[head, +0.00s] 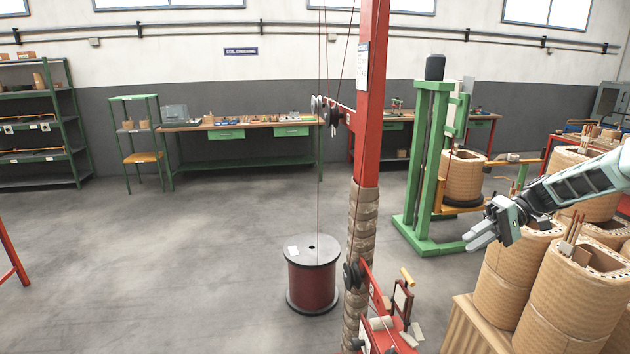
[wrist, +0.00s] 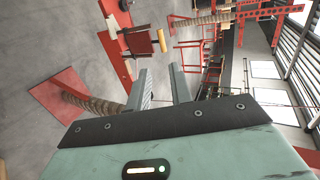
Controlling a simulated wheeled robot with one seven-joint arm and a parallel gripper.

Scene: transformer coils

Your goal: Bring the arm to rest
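My arm (head: 575,187) reaches in from the right edge in the head view, slanting down to the left. My gripper (head: 474,239) hangs in the air in front of the coils, pointing left and down. In the wrist view my gripper (wrist: 160,76) shows two fingers apart with an empty gap between them. Nothing is held. The gripper looks clear of the coils, though the exact distance cannot be told.
Tan wound coils (head: 568,300) stand below and beside my arm. A red post (head: 372,110) rises left of the gripper, with a wire spool (head: 312,278) on the floor. A green stand (head: 424,165) holds another coil behind. The floor at left is open.

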